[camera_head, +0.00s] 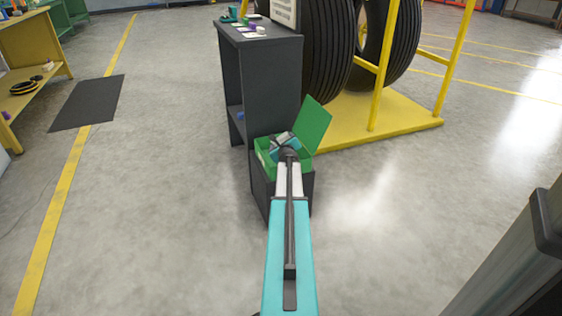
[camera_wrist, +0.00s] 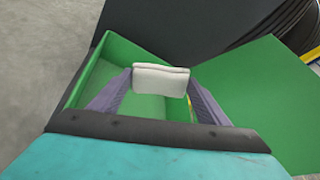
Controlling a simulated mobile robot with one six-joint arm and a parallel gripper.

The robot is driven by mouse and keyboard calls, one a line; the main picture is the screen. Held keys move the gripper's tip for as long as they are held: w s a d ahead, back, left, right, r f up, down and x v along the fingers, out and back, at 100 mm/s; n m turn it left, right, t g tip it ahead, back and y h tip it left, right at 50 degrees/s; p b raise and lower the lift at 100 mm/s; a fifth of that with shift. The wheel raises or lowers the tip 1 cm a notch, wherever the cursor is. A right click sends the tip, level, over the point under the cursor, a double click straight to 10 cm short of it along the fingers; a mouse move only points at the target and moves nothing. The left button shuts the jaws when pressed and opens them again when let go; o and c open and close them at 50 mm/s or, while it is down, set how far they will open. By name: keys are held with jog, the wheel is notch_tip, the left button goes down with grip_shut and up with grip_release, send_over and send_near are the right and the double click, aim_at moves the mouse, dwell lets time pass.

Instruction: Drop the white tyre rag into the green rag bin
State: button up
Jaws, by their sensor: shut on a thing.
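The white rag (camera_wrist: 160,79) is clamped between the two fingers of my gripper (camera_wrist: 158,88) in the wrist view. It shows as a folded, pale bundle. The green rag bin (camera_wrist: 85,84) is below and around the fingers in that view, with its lid (camera_wrist: 285,95) standing open on the right. In the head view my arm reaches to the bin (camera_head: 262,152), and the open lid (camera_head: 312,124) leans up to the right. The gripper is over the bin opening. The arm hides much of the bin's inside, and I cannot tell the rag's exact height.
The bin sits on a dark stand (camera_head: 260,191) beside a dark shelf unit (camera_head: 262,85) with small items on top. A yellow rack (camera_head: 395,125) with large tyres (camera_head: 330,60) stands behind right. A yellow bench (camera_head: 38,45) is far left. The floor is open either side.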

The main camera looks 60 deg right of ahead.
jog(key=shift+f+b, duration=0.65)
jog(key=shift+f, duration=0.15)
jog(key=o, duration=1)
jog(key=shift+s+a, duration=0.1)
jog(key=shift+p+v, duration=1.5)
jog(key=shift+v, duration=5.3)
